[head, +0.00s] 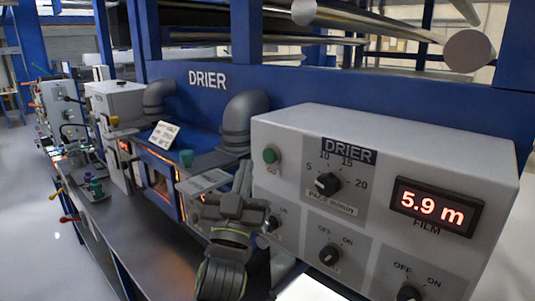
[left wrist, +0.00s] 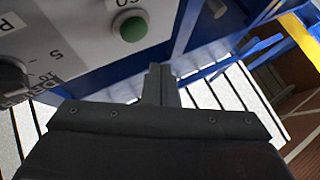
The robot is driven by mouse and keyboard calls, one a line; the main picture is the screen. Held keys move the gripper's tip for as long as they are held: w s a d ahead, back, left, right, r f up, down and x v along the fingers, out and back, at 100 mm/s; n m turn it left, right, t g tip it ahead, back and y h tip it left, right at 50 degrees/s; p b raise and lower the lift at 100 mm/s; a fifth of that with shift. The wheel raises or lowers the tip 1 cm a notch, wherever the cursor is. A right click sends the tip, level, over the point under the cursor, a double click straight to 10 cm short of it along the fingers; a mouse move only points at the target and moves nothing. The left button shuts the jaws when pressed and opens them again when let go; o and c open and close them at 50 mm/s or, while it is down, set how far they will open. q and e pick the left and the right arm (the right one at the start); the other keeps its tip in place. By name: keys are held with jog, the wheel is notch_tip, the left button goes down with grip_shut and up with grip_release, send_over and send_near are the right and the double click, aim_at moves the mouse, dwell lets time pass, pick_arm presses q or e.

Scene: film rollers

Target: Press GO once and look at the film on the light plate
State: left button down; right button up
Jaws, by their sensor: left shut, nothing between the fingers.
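The green GO button (head: 271,154) is on the upper left of the grey DRIER control box (head: 420,150). It also shows in the left wrist view (left wrist: 130,27), near the top. My left gripper (head: 243,176) is shut and empty, just left of and below the button in the head view. In the left wrist view its closed fingers (left wrist: 160,84) point up the picture, below and right of the button, with a gap showing between. A bright white patch (head: 308,290) shows at the bottom edge; I cannot tell whether it is the light plate. No film on it can be made out.
The box has a pace dial (head: 327,184), OFF/ON knobs (head: 329,255) and a red FILM display (head: 436,206) reading 5.9 m. A blue drier frame with grey pipes (head: 244,118) stands behind. A dark bench (head: 125,215) with small items runs left.

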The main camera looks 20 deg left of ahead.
pick_arm(q)
jog(key=shift+s+a, duration=0.2)
jog(key=shift+s, duration=0.3)
jog(key=shift+s+a, duration=0.15)
jog(key=shift+s, duration=0.35)
